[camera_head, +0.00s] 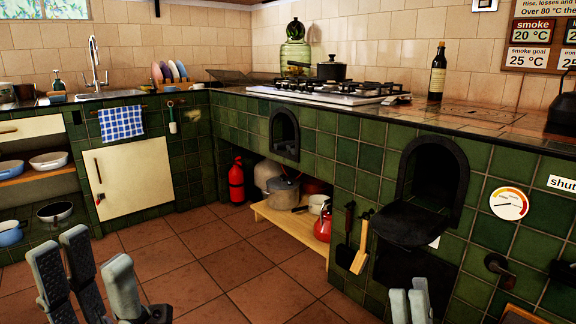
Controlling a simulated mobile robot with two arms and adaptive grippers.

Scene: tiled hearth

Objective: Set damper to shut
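A "shut" label (563,184) sits on the green tiled front at the right edge. Below it, a dark knob-like handle (498,264) sticks out from the tiles; I cannot tell for certain that it is the damper's handle. A round dial (509,204) with a coloured scale is between them, to the left of the label. My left gripper (98,262) is open and empty at the lower left, over the floor. My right gripper (410,298) shows only its fingertips at the bottom edge, left of and below the handle; how far it is open cannot be told.
The arched oven opening (436,172) has its dark door (408,226) folded down, jutting out left of the handle. A brush and shovel (360,246) hang beside it. A low wooden shelf (290,224) holds pots. The tiled floor (215,265) is clear in the middle.

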